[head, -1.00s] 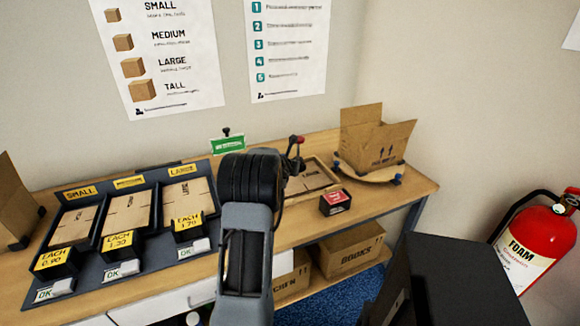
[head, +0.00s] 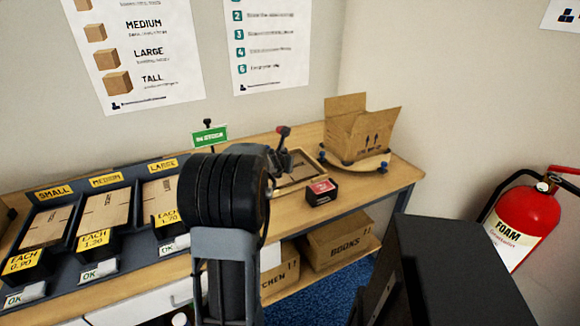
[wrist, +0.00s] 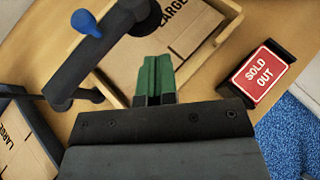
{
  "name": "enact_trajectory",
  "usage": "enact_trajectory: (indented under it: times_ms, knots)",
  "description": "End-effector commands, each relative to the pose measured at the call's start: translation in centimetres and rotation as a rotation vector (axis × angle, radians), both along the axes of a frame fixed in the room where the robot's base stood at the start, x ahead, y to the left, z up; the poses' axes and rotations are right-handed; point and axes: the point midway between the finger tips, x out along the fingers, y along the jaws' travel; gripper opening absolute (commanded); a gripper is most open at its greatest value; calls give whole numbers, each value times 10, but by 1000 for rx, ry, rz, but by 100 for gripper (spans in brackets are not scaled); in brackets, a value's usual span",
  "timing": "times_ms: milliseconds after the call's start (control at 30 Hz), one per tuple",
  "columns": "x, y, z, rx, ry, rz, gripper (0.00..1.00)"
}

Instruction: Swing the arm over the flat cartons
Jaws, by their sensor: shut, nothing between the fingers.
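Flat cartons lie in a dark rack of labelled bays: small (head: 47,228), medium (head: 103,210) and large (head: 160,196). Another flat carton marked LARGE (wrist: 160,45) lies in a shallow wooden tray (head: 277,186). In the wrist view my gripper (wrist: 155,62) has green fingers, closed together and empty. They appear in front of that tray's carton; their height above it is unclear. In the head view my dark arm hides the gripper and part of the large bay.
A red SOLD OUT sign (head: 322,191) stands right of the tray. An open carton (head: 360,130) sits on a round board at the bench's right end. A fire extinguisher (head: 527,215) is far right.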

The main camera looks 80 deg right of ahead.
Motion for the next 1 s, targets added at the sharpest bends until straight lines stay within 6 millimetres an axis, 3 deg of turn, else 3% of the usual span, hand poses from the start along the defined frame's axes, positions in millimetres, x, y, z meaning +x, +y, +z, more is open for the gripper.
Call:
enact_trajectory:
  times_ms: [200, 400, 1000]
  knots:
    - [-23, 24, 18, 0, 0, -8, 0]
    - [-31, 36, 27, 1, 0, -6, 0]
    - [-32, 39, 29, 2, 0, -2, 0]
